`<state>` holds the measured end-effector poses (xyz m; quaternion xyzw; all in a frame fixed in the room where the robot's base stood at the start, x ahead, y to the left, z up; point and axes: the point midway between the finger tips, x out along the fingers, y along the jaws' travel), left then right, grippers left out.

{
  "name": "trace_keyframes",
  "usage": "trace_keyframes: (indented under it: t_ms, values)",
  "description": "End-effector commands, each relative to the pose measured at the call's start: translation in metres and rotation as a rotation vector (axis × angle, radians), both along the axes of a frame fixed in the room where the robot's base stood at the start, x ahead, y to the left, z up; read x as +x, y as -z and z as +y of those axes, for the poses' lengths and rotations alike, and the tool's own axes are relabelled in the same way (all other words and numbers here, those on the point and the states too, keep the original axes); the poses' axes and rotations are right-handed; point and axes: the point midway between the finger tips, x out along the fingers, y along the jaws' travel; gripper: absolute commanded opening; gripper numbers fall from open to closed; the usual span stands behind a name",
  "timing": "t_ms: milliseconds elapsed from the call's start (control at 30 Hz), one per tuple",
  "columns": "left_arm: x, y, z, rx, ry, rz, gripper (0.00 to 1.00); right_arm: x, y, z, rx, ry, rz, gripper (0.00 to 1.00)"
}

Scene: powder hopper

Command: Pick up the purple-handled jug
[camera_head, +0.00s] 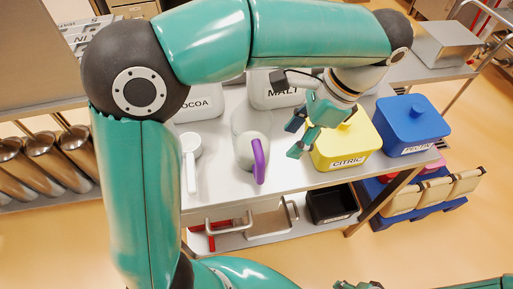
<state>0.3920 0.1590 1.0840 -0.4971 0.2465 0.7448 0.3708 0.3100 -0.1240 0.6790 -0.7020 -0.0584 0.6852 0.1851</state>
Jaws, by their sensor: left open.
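The purple-handled jug (248,150) stands on the steel table (225,197). It is pale and see-through, and its purple handle (259,162) faces the table's front edge. My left gripper (295,137) is open, above the table to the right of the jug and apart from it. Its fingers point down and left, in front of the yellow citric tub. My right gripper (357,285) barely shows at the bottom edge, too cut off to tell its jaws.
Cocoa (197,108) and malt (272,90) tubs stand behind. The yellow citric tub (345,148) and a blue tub (411,122) stand right. A black bin (331,203) sits on the lower shelf.

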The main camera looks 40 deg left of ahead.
Motion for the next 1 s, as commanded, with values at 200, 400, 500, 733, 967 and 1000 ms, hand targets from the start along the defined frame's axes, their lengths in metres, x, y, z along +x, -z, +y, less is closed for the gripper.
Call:
trace_keyframes:
  t_ms: [200,400,500,733,967,1000]
  values:
    - [-0.015,0.045,0.02,0.001,-0.018,0.005,0.52,0.0,0.005,0.0,0.0,0.0,0.0,0.41]
    - [-0.024,0.079,0.033,0.001,-0.023,0.004,0.52,0.0,0.007,0.0,0.0,0.0,0.0,0.41]
    - [-0.026,0.088,0.035,0.0,-0.022,0.002,0.52,0.0,0.007,0.0,0.0,0.0,0.0,0.41]
    - [-0.031,0.1,0.04,0.0,-0.023,0.004,0.52,0.0,0.006,0.0,0.0,0.0,0.0,0.41]
    - [-0.042,0.129,0.051,0.0,-0.023,0.005,0.52,0.0,0.004,0.0,0.0,0.0,0.0,0.41]
    - [-0.043,0.133,0.052,0.0,-0.023,0.004,0.52,0.0,0.004,0.0,0.0,0.0,0.0,0.41]
